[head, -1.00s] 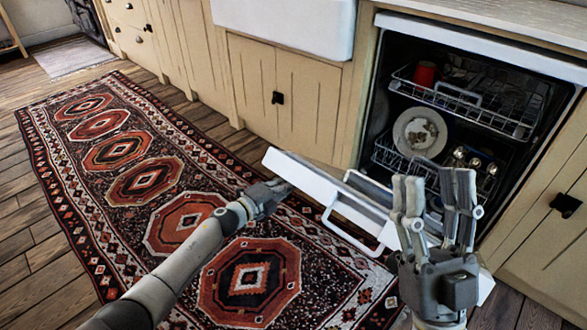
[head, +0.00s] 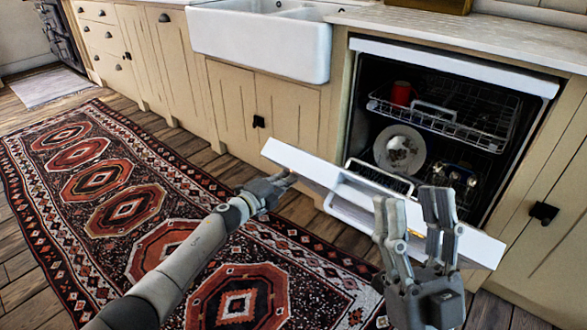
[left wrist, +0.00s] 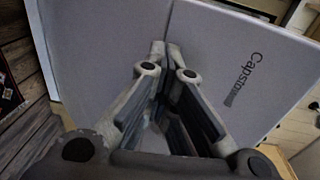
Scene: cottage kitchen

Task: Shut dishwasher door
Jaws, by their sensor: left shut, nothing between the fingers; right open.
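The white dishwasher door (head: 470,245) hangs partly open, tilted outward below the dishwasher cavity (head: 365,130) in the head view. Its bar handle (head: 347,213) faces me. My left gripper (head: 290,178) is shut and empty, with its fingertips at the door's left end. In the left wrist view its closed fingertips (left wrist: 166,48) are against or very near the door's pale face (left wrist: 235,70), which bears printed lettering. My right gripper (head: 411,200) is open and empty, fingers upward, in front of the door's right half and hiding part of it. Contact there is unclear.
The upper rack (head: 445,120) holds a red mug (head: 402,93). A plate (head: 399,150) stands in the lower rack. Both racks appear inside the cavity. Cupboards flank the dishwasher, a white sink (head: 262,40) is to the left, and a patterned rug (head: 110,225) covers the floor.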

